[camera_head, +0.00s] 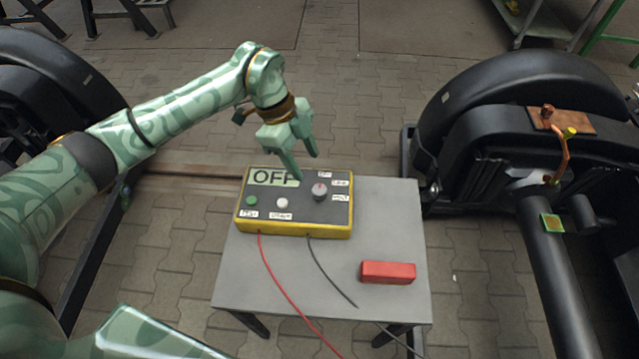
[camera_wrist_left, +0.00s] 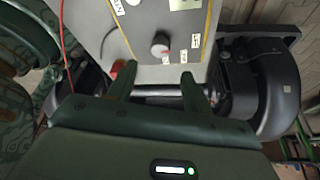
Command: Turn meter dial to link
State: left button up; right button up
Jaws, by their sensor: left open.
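The meter (camera_head: 293,213) is a yellow box with a dark grey top, lying on a small grey table (camera_head: 250,283). Its display (camera_head: 272,177) reads OFF. The dial (camera_head: 320,190) is a round grey knob with a small red mark that looks turned to the OFF label above it. The LINK label (camera_head: 341,183) is at its upper right, with another label below. My left gripper (camera_head: 307,166) is open and empty, above the meter's far edge, just short of the dial. In the left wrist view the dial (camera_wrist_left: 160,43) shows beyond and between the open fingertips, apart from them.
The meter has a green button (camera_head: 252,200) and a white button (camera_head: 282,203). A red lead (camera_head: 272,268) and a black lead (camera_head: 325,270) run off its front. A red block (camera_head: 387,272) lies at the table's front right. Black bogie parts (camera_head: 525,90) stand on the right.

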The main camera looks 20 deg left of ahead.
aim_at(319, 189)
pick_arm(q)
jog(key=b+x, duration=0.2)
jog(key=x, duration=0.5)
jog(key=shift+f+b, duration=0.2)
jog(key=shift+b, duration=0.1)
jog(key=shift+d+f, duration=0.25)
jog(key=shift+f, duration=0.05)
pick_arm(e)
jog(key=f, duration=0.2)
jog(key=shift+w+d+f, duration=0.2)
jog(key=shift+d+f, duration=0.15)
jog(key=shift+d, duration=0.05)
pick_arm(q)
jog(key=c, duration=1)
pick_arm(e)
jog(key=shift+s, duration=0.2)
